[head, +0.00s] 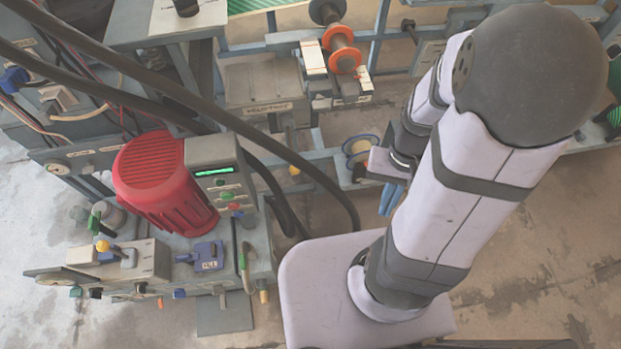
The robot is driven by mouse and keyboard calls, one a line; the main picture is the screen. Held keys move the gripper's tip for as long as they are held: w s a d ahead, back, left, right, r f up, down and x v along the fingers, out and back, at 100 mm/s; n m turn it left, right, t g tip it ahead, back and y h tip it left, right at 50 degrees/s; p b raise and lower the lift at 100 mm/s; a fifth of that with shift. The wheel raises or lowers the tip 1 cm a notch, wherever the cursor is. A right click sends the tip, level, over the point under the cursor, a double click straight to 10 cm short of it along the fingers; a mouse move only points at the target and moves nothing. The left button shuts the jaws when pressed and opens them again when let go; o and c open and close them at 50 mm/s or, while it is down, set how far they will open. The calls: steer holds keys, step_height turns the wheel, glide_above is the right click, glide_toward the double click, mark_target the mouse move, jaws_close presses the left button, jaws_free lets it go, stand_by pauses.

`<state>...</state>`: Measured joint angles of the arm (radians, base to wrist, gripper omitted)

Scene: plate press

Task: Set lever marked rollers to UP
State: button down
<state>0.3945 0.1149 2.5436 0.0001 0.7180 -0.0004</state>
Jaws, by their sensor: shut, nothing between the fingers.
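I cannot make out a lever marked rollers; most labels are too small to read. A lever with a yellow knob (103,246) sits on the grey box at the lower left. A blue lever piece (205,256) with a small plate stands right of it, on the same machine. A green-handled lever (244,262) hangs at that machine's right edge. My gripper (388,203) shows as narrow blue fingers pointing down, partly hidden behind my arm. It is shut and empty, well to the right of these levers and apart from them.
A red motor (160,180) and a control box with a green display (213,171) rise above the levers. Thick black cables (300,180) arch between them and my arm. A frame with orange-flanged spools (341,45) stands behind. Bare floor (540,270) lies at right.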

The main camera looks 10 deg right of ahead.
mark_target(292, 150)
step_height(292, 150, down, 22)
steer(key=a+m+t+y+b, duration=0.1)
steer(key=a+m+y+b, duration=0.1)
steer(key=m+y+b, duration=0.9)
steer(key=w+r+n+t+b, duration=0.1)
steer(key=w+r+t, duration=0.3)
steer(key=w, duration=0.4)
steer(key=w+r+n+t+h+b, duration=0.1)
steer(key=w+r+t, duration=0.3)
steer(key=w, duration=0.5)
steer(key=shift+w+a+r+t, duration=0.15)
steer(key=shift+a+r+t, duration=0.15)
steer(key=shift+r, duration=0.1)
steer(key=w+a+f, duration=0.2)
steer(key=w+a, duration=0.1)
steer(key=a, duration=0.7)
steer(key=shift+a+f+b, duration=0.4)
